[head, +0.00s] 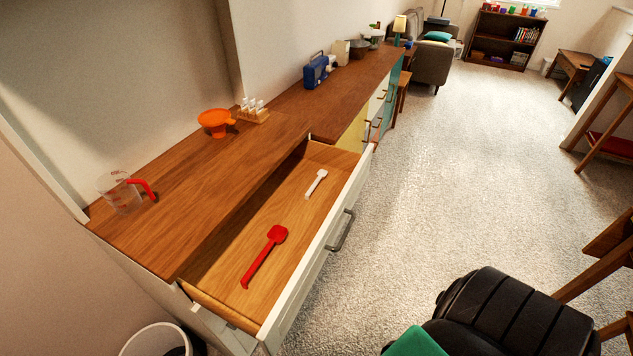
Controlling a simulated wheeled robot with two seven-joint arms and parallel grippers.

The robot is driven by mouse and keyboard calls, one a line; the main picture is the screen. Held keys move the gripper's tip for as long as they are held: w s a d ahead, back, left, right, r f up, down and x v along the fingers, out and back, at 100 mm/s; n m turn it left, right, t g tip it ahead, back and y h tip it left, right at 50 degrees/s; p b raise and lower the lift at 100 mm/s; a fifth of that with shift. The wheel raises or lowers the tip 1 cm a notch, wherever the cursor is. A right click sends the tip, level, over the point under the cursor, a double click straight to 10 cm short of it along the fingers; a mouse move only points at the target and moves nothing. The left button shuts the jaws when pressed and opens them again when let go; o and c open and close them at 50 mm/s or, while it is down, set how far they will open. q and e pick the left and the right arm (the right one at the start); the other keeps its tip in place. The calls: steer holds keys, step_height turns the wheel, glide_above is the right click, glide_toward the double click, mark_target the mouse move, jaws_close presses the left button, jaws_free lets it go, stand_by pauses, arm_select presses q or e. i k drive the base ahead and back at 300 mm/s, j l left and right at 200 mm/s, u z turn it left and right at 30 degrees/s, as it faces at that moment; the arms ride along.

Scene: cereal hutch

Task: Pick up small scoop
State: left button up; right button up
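A small white scoop (316,183) lies in the open drawer (295,222), toward its far end. A larger red scoop or spoon (264,256) lies in the same drawer, nearer to me, with its handle pointing toward the near left. The two utensils lie apart on the bare wooden drawer bottom, and nothing covers them. Neither of my grippers is in view.
The wooden counter (180,195) behind the drawer holds a measuring cup with a red handle (124,191), an orange funnel (215,122) and a small rack (252,110). The drawer front has a grey handle (342,230). A white bin (157,340) stands at bottom left.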

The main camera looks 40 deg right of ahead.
mark_target(322, 173)
steer(key=k+l, duration=0.1)
steer(key=l, duration=0.25)
steer(key=k+l, duration=0.15)
steer(key=l, duration=0.2)
steer(key=k+l, duration=0.1)
steer(key=l, duration=0.25)
steer(key=k+l+z, duration=0.1)
steer(key=l, duration=0.25)
